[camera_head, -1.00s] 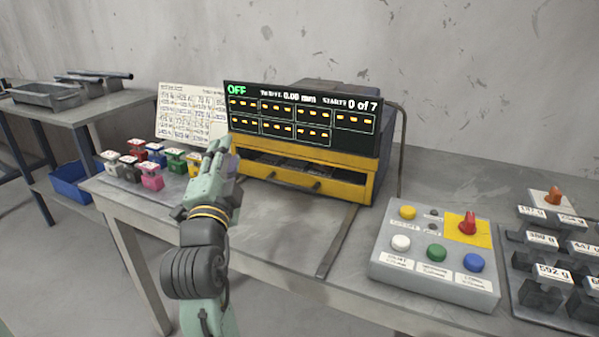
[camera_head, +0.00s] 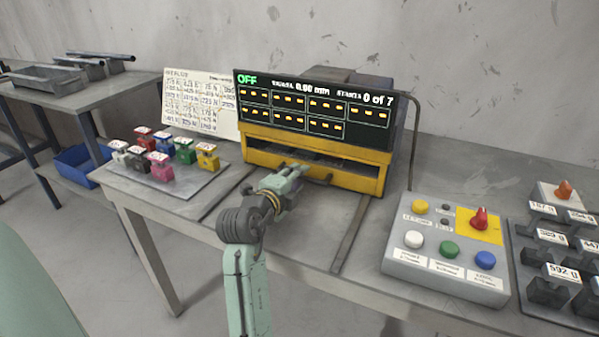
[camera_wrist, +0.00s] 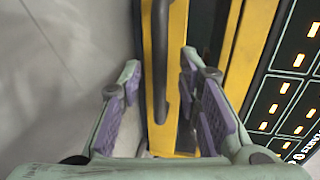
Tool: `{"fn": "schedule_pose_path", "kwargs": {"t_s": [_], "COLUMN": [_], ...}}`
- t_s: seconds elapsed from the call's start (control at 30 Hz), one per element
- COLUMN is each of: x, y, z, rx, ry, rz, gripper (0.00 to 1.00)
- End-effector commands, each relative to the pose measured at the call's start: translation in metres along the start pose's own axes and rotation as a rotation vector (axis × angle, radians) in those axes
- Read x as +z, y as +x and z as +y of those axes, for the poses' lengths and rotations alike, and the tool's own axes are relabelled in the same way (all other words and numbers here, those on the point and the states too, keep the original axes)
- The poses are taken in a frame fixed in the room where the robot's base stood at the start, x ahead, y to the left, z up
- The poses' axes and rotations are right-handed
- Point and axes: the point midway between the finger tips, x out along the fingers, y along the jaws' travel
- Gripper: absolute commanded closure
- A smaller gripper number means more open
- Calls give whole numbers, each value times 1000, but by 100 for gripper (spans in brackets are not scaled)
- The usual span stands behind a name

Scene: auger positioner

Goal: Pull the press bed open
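The yellow press (camera_head: 262,159) stands at the back of the bench, under a dark display reading OFF. Its press bed front shows as a yellow strip (camera_wrist: 178,30) in the wrist view, with a dark bar handle (camera_wrist: 160,60) along it. My gripper (camera_head: 298,170) is in front of the bed and hides part of it in the head view. In the wrist view my gripper (camera_wrist: 160,100) is open, with one purple-padded finger on each side of the handle's line. Whether the fingers reach past the handle or touch it, I cannot tell.
A grey button box (camera_head: 445,250) with a red knob sits right of the press. Labelled weights (camera_head: 553,238) stand further right. Coloured blocks on a tray (camera_head: 185,185) and a paper chart (camera_head: 200,103) are at left. The bench before the press is mostly bare.

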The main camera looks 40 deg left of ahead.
Motion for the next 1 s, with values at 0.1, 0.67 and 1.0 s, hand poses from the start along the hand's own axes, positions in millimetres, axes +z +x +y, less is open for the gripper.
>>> {"fn": "schedule_pose_path", "kwargs": {"t_s": [0.1,0.67,1.0], "x": [0,0,0], "y": [13,20,19], "z": [-1,0,0], "rx": [2,0,0], "ry": [0,0,-1], "rz": [0,-2,-2], "gripper": [69,80,100]}}
